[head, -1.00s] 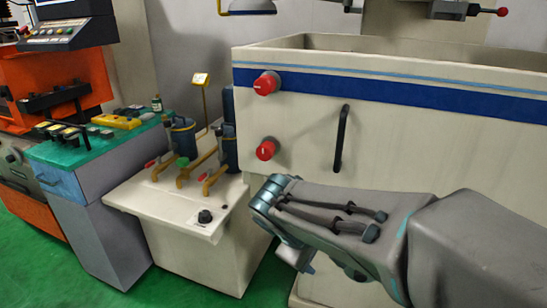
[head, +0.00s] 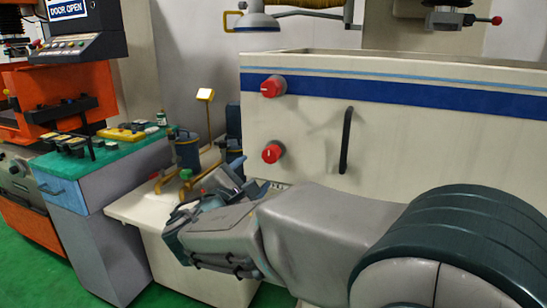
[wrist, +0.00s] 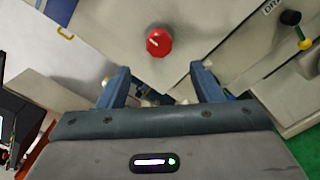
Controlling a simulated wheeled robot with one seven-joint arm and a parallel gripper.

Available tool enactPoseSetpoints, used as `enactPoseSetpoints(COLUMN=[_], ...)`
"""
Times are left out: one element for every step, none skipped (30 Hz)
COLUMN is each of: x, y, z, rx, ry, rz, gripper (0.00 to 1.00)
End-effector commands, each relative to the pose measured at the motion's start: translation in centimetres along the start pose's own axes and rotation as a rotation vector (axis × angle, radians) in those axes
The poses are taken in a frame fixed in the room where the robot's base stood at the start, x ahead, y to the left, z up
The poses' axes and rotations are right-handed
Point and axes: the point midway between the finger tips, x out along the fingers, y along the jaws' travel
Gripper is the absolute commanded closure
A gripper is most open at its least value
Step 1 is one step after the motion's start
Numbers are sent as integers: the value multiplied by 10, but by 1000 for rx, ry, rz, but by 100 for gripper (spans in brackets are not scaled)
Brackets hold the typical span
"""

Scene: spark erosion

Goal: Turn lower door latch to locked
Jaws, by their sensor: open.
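The lower door latch is a red round knob (head: 272,153) on the cream tank door, below a second red knob, the upper latch (head: 272,86). In the wrist view a red knob (wrist: 159,41) with a pale pointer mark lies beyond my fingertips, roughly between them; it appears to be the lower latch. My gripper (wrist: 160,80) is open and empty, its two blue fingers apart and not touching the knob. In the head view my gripper (head: 235,178) is left of and below the lower latch, partly hidden by my own wrist.
A black vertical handle (head: 346,140) is on the door right of the latches. A cream bench (head: 135,208) with brass pipes and dark blue canisters (head: 187,152) stands left, close to my gripper. A display at upper left reads DOOR OPEN (head: 68,10).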

Motion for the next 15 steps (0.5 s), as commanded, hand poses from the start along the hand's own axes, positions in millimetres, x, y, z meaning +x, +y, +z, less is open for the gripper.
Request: enactPoseSetpoints(x=[8,14,22,28,35,45,52,58,68,74,80,88,93,98,104], y=[1,1,1,2,2,1,1,1,0,0,0,-1,-2,-2,-2], z=[0,0,-1,-1,0,0,0,0,1,1,1,2,2,2,2], rx=[0,0,-1,-1,0,-1,-1,0,0,-1,0,1,0,-1,0], ry=[1,1,2,3,2,1,1,1,-1,-1,-2,-2,-2,-3,-3], rz=[-1,-1,0,0,-1,-1,-2,-2,-4,-4,-4,-5,-6,-6,-6], gripper=[41,41,41,41,41,41,41,41,41,41,41,41,41,41,41])
